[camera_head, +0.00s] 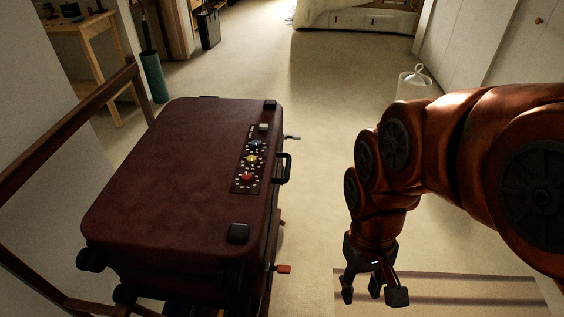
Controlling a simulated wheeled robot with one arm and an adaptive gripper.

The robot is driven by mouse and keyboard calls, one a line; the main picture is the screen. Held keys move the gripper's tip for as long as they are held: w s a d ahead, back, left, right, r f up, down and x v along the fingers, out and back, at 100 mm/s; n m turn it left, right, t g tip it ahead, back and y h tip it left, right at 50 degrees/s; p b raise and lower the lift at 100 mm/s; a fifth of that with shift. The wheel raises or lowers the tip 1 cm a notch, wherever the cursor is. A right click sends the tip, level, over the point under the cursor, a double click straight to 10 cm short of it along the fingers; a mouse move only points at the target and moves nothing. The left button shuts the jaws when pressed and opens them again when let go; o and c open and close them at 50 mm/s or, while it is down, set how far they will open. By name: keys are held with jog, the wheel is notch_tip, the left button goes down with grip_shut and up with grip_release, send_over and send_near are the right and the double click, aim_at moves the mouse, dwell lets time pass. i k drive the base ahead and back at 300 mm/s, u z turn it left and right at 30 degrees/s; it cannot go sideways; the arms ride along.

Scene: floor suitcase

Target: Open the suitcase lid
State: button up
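The dark red suitcase (165,175) lies flat, its lid shut, at the left of the head view. A panel with blue, yellow and red dials (252,158) sits on the lid near its right edge. A black handle (284,168) sticks out on the right side. A grey latch (291,137) and a red-orange latch (280,268) stick out from that side, above and below the handle in the picture. My gripper (373,297) hangs to the right of the suitcase, apart from it, with its fingers spread and nothing between them.
The suitcase rests on a wooden rack (70,131) with a raised rail at left. A wooden table (82,27) and a green cylinder (154,77) stand behind it. A white bin (413,84) stands at the back right. The floor between suitcase and arm is clear.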

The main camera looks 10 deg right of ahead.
aim_at(179, 204)
jog(key=z, duration=0.7)
jog(key=i, duration=0.2)
jog(key=u, duration=2.8)
jog(key=k, duration=0.7)
jog(key=z, duration=0.8)
jog(key=i, duration=0.4)
jog(key=u, duration=0.15)
